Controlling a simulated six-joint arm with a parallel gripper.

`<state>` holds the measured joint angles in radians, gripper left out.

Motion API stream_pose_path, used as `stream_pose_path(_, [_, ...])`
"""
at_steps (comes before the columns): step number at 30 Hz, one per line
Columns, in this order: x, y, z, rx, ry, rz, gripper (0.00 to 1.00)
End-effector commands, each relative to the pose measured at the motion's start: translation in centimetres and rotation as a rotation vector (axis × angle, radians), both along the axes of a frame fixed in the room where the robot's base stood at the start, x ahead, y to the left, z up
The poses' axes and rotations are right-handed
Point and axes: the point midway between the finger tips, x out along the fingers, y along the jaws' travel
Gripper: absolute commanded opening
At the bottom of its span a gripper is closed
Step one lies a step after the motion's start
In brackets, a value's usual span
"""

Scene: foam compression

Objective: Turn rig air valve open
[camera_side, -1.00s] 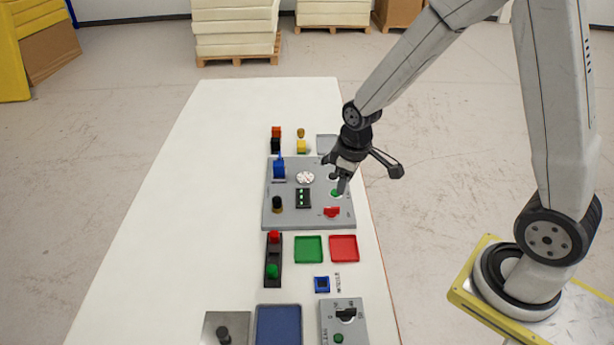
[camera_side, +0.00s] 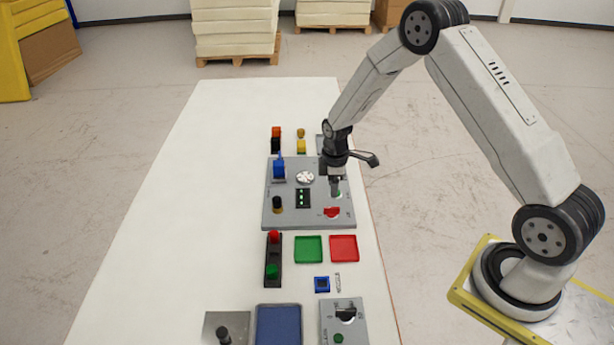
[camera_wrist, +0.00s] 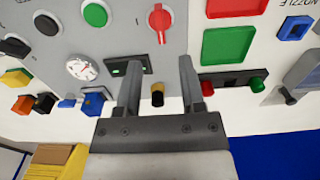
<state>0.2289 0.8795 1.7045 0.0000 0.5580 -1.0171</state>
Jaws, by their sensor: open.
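The grey rig panel (camera_side: 313,215) lies on the white table. A blue valve-like block with a lever (camera_side: 279,170) stands at its far left corner; it also shows at the lower left of the wrist view (camera_wrist: 92,103). A red rotary handle (camera_side: 332,212) sits at the panel's near right; it shows at the top of the wrist view (camera_wrist: 160,22). No readable label tells which is the air valve. My gripper (camera_side: 335,188) is over the panel's right side, pointing down and partly hiding a green button. In the wrist view its fingers (camera_wrist: 158,72) are apart and empty.
A white gauge (camera_side: 305,177), a dark strip with green lights (camera_side: 303,198) and a black-and-gold knob (camera_side: 277,204) share the panel. Green (camera_side: 308,249) and red (camera_side: 343,248) trays lie nearer, beside a red-and-green button box (camera_side: 272,259). The table's left side is clear.

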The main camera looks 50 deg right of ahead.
Motion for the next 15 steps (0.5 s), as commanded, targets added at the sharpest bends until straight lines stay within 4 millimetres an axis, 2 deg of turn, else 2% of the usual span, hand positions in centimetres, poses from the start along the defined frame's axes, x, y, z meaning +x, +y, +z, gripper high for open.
stream_pose_path(8, [0.0,0.0,-0.8,0.001,0.001,-0.002,0.50])
stream_pose_path(15, [-0.1,0.1,-3.1,0.001,0.002,-0.002,0.50])
